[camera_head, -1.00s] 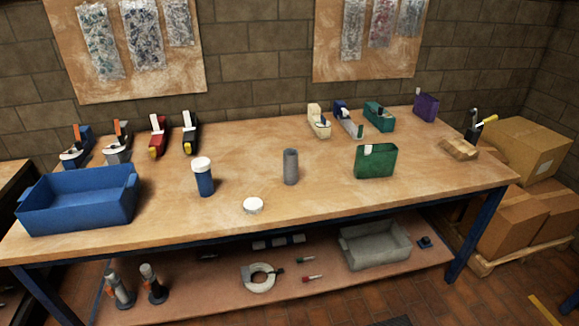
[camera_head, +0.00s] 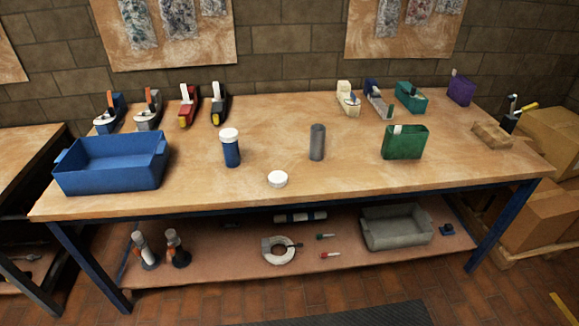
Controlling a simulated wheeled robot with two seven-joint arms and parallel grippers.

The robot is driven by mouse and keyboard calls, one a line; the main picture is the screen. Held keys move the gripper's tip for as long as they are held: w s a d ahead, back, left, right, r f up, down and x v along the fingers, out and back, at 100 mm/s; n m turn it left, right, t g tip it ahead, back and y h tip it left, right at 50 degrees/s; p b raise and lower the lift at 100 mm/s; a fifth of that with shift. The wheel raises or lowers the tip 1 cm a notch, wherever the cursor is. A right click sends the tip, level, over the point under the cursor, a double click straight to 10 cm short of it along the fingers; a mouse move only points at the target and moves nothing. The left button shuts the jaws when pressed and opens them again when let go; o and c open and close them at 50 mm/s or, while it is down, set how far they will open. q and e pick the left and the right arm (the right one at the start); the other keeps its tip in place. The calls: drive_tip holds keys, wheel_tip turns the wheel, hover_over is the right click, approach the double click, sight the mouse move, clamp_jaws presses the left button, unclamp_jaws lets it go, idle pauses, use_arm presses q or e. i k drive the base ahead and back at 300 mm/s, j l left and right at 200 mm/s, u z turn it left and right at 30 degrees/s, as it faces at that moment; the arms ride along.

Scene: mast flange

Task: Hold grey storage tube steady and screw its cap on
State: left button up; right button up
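The grey storage tube (camera_head: 317,142) stands upright on the workbench, right of the middle of the table top. Its top looks uncapped. A white cap (camera_head: 277,179) lies on the table in front and to the left of the tube, apart from it. A blue tube with a white cap on it (camera_head: 231,150) stands upright to the left. Neither of my grippers is in view.
A blue bin (camera_head: 112,163) stands at the table's left end. A green holder (camera_head: 404,142) stands right of the grey tube. Several tape dispensers line the back edge. The front middle of the workbench (camera_head: 345,178) is clear. A grey tray (camera_head: 396,237) sits on the lower shelf.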

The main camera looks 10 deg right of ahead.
sight(317, 136)
drive_tip(key=i+l, duration=0.1)
drive_tip(key=l, duration=0.95)
drive_tip(key=i+l, duration=0.15)
drive_tip(key=l, duration=0.4)
drive_tip(key=u, duration=1.65)
